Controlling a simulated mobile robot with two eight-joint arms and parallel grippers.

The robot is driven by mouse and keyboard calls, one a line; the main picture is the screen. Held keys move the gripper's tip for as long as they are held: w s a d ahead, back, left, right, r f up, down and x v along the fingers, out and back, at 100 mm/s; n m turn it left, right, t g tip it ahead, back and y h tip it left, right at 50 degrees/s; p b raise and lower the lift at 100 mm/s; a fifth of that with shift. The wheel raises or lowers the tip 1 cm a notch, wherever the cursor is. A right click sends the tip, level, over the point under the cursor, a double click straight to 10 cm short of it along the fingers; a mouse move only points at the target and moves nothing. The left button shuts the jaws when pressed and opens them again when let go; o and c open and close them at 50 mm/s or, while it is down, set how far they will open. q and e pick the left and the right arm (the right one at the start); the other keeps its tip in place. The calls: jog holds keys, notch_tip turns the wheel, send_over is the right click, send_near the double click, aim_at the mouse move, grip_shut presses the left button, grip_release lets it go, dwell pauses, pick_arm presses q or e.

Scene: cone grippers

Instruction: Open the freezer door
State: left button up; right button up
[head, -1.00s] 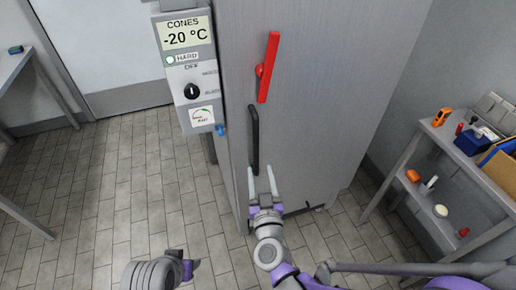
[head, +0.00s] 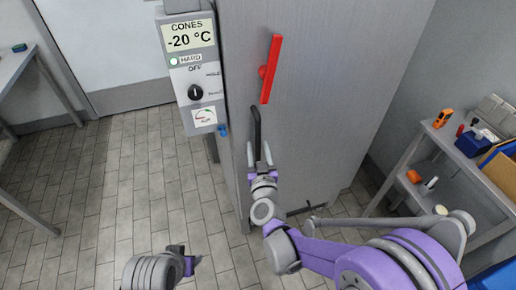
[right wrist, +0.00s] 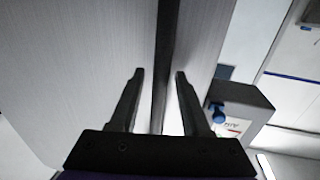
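The grey freezer door (head: 310,110) is closed and fills the middle of the head view. Its black vertical handle (head: 256,128) is on the left part of the door, below a red lever (head: 270,70). My right gripper (head: 259,152) is at the lower part of the handle, fingers open. In the right wrist view the handle (right wrist: 165,60) runs between the two spread fingers (right wrist: 158,100), with a gap on each side. My left gripper (head: 188,262) is low in the head view, away from the door; its finger opening is not clear.
A control box (head: 193,70) reading -20 °C is mounted at the freezer's left edge, with a blue knob (head: 223,130). A shelf unit (head: 450,165) with tools stands at right. A table (head: 25,110) stands at left. The tiled floor (head: 120,190) between is clear.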

grip_shut()
dwell(1.2)
